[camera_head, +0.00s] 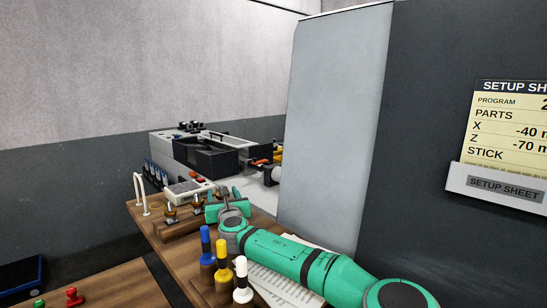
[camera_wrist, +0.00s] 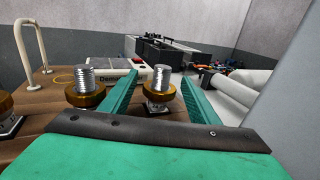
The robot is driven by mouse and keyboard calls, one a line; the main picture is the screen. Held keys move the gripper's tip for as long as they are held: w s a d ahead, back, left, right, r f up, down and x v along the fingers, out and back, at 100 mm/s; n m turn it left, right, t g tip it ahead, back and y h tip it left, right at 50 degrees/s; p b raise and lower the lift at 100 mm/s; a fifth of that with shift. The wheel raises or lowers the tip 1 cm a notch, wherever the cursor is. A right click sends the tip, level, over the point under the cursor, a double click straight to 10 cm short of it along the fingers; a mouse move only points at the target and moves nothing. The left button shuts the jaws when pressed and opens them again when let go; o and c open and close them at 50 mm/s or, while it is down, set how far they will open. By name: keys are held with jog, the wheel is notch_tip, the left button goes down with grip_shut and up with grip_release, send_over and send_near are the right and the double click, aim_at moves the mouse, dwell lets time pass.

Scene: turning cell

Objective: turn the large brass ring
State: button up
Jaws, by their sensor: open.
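Brass rings sit around upright threaded posts on a wooden board. In the wrist view one ring (camera_wrist: 158,93) shows between my fingers, with its silver post above it. A second, wider-looking ring (camera_wrist: 85,96) stands just left of my left finger, and a third (camera_wrist: 4,102) is cut off at the left edge. I cannot tell for sure which is the large one. In the head view a brass ring (camera_head: 171,213) shows left of my gripper (camera_head: 226,205).
A control box (camera_wrist: 118,67) lies behind the posts and a white bent handle (camera_head: 140,194) stands at left. Blue, yellow and white-topped pegs (camera_head: 221,252) stand in front of my gripper. A grey panel (camera_head: 333,120) rises on the right. A black-and-grey machine (camera_head: 205,153) is behind.

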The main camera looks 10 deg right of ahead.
jog(key=shift+n+g+y, duration=0.9)
jog(key=shift+n+y, duration=0.55)
jog(key=shift+y, duration=0.6)
jog(key=shift+n+g+y, duration=0.9)
jog(key=shift+n+y, duration=0.55)
jog(key=shift+y, duration=0.6)
jog(key=shift+n+g+y, duration=0.3)
jog(key=shift+y, duration=0.1)
